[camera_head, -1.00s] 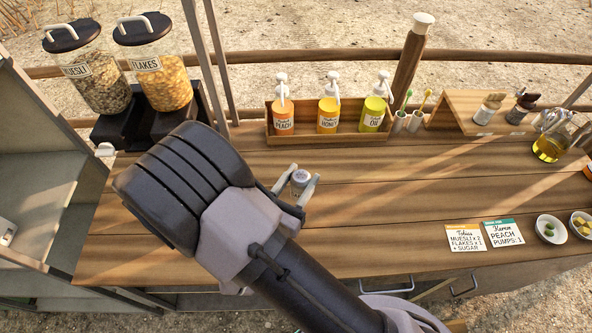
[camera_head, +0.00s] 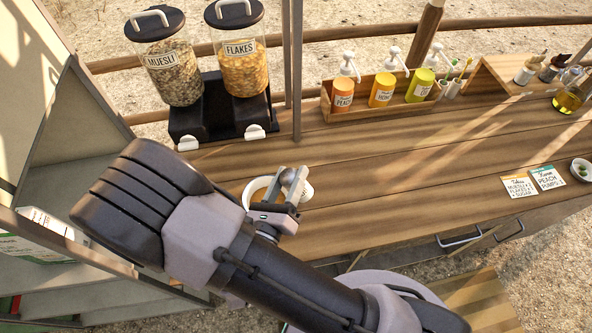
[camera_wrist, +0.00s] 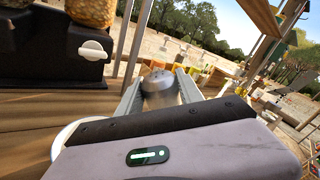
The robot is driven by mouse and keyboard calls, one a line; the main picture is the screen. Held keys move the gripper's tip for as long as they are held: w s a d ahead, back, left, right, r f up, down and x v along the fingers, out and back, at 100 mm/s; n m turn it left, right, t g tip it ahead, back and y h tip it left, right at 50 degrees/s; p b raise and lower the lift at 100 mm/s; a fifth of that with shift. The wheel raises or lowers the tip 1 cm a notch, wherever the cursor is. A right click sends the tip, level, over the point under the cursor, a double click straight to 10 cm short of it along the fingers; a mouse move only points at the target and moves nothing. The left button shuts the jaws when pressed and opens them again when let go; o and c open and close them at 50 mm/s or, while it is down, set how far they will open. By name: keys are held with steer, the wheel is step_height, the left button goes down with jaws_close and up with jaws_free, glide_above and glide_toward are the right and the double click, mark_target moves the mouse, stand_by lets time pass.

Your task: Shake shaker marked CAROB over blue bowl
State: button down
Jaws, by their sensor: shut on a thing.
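My gripper (camera_head: 284,188) is shut on a small shaker, held between the two fingertips. In the wrist view the shaker (camera_wrist: 158,84) shows a grey metal cap with small holes and a pale body. No marking on it can be read. In the head view the gripper and shaker are in front of a round bowl (camera_head: 250,191), which stands on the counter and hides partly behind them. The bowl's visible rim looks white; no blue shows. A pale rim of it (camera_wrist: 64,138) also shows at the lower left of the wrist view. The bowl's inside is mostly hidden.
The muesli dispenser (camera_head: 168,70) and flakes dispenser (camera_head: 238,62) stand on a black base behind the bowl. A wooden rack (camera_head: 357,108) holds pump bottles. Order cards (camera_head: 519,187) and a small bowl (camera_head: 581,170) lie at the right. The middle counter is clear.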

steer(key=w+a+f+n+p, duration=0.1)
steer(key=a+f+n, duration=0.4)
steer(key=n, duration=1.3)
steer(key=shift+w+f+y+p, duration=0.2)
steer(key=shift+f+y+p, duration=0.25)
steer(key=shift+p, duration=0.2)
steer(key=shift+r, duration=0.1)
step_height(320, 180, up, 5)
steer(key=p, duration=0.5)
stand_by(0.5)
